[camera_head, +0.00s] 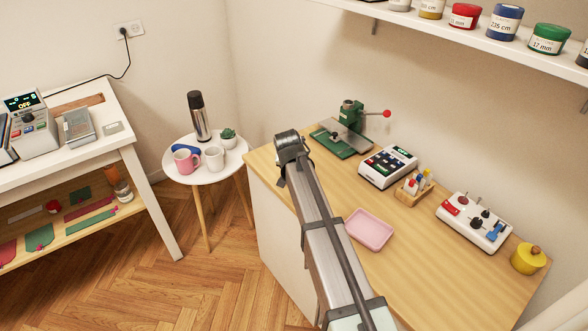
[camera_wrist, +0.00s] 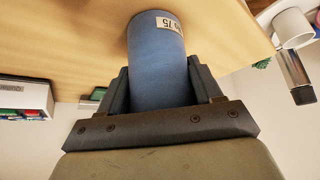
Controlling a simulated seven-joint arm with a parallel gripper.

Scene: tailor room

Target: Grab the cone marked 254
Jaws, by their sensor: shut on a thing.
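In the wrist view, a blue, smooth, round-sided cone (camera_wrist: 155,50) stands out between the two dark fingers of my gripper (camera_wrist: 160,80). The fingers press on its sides, so my gripper is shut on it. A pale label with dark characters shows near its far end, partly cut by the curve; I cannot read it surely as 254. In the head view my arm reaches over the wooden worktop (camera_head: 400,270), and the fingers and the cone are hidden behind the arm.
A pink tray (camera_head: 370,230), a green press (camera_head: 341,138) and several devices stand on the worktop. A yellow pot (camera_head: 527,259) is at its right end. A round white table (camera_head: 205,176) with mugs and a flask (camera_head: 199,116) stands at left. Labelled spools line the wall shelf (camera_head: 450,40).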

